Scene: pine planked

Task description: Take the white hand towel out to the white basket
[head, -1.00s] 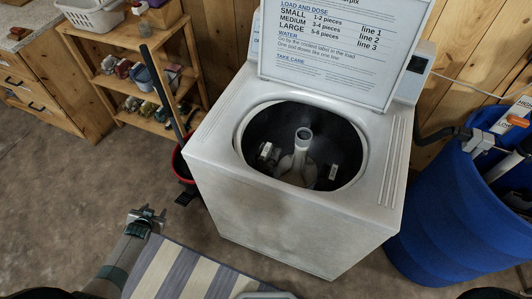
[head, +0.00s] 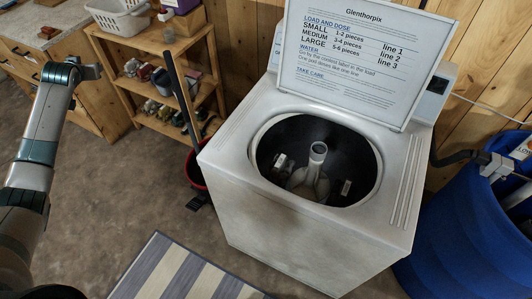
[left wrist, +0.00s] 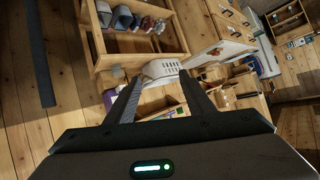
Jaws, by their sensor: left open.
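The white basket (head: 120,18) sits on top of the wooden shelf at the upper left. It also shows between my finger tips in the left wrist view (left wrist: 160,69). My left gripper (head: 92,70) is raised left of the shelf, apart from the basket, with open, empty fingers in the left wrist view (left wrist: 160,82). The top-loading washer (head: 300,225) stands open, its lid (head: 350,60) up. Its dark drum shows a central agitator (head: 317,160) and small pale pieces at the wall. I cannot make out a white hand towel. My right gripper is not in view.
A mop handle stands in a red bucket (head: 195,170) between shelf and washer. A blue barrel (head: 460,235) stands at the right, with a grey hose near it. A striped rug (head: 180,275) lies in front.

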